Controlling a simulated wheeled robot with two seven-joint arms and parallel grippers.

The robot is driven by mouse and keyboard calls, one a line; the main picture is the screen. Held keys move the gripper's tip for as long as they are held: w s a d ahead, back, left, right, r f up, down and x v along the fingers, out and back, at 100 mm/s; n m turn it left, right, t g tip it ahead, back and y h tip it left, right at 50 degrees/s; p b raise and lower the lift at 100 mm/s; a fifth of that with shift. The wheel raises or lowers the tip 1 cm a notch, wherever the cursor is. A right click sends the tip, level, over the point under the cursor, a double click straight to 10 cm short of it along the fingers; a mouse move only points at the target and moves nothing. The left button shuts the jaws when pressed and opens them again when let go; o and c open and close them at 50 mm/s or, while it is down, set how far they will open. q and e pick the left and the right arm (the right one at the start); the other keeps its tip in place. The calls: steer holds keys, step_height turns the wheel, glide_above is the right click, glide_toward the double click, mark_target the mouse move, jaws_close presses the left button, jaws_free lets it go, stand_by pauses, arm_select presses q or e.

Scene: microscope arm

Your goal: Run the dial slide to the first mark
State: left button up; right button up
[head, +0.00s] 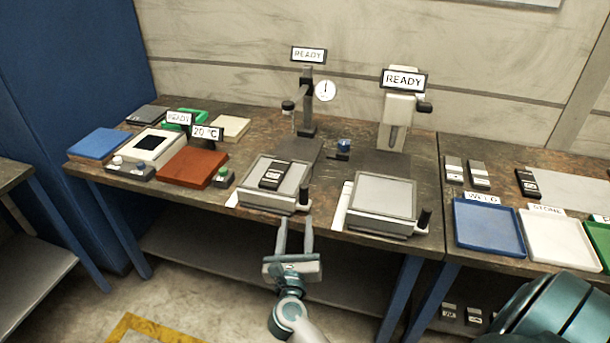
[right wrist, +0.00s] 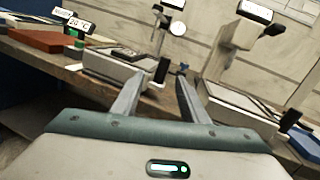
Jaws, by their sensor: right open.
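The dial stand (head: 307,110) stands at the back of the bench, with a round white dial (head: 324,90) on its arm and a READY sign on top. In front of it is the dial slide (head: 262,203), a grey plate on a pale base, with a small black block (head: 271,175) on it. A black upright handle (head: 304,192) stands at its front right corner; it also shows in the right wrist view (right wrist: 163,69). My right gripper (head: 295,221) is open and empty, in front of the bench edge below the handle, apart from it. Slide marks are too small to read.
A second slide (head: 383,203) with its own black handle (head: 423,218) sits close on the right, before a white READY stand (head: 396,122). A brown pad (head: 193,168) and green button box (head: 224,178) are left. Blue (head: 488,250) and white trays are right.

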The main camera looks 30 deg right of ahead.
arm_select(q)
steer(key=shift+s+a+r, duration=0.1)
steer(key=shift+s+a, duration=0.2)
steer(key=shift+s, duration=0.35)
arm_select(e)
steer(key=m, duration=0.1)
steer(key=r+m, duration=0.1)
steer(key=shift+s+d+r+m+g, duration=0.1)
steer(key=shift+d+m+g, duration=0.2)
steer(key=shift+d+g, duration=0.1)
arm_select(q)
step_height(320, 180, up, 4)
steer(key=p, duration=0.4)
steer(key=shift+d, duration=0.1)
arm_select(e)
glide_toward(305, 179)
steer(key=w+d+r, duration=0.3)
steer(key=w, duration=0.1)
steer(key=shift+d+r, duration=0.25)
steer(key=shift+r, duration=0.1)
jaws_close()
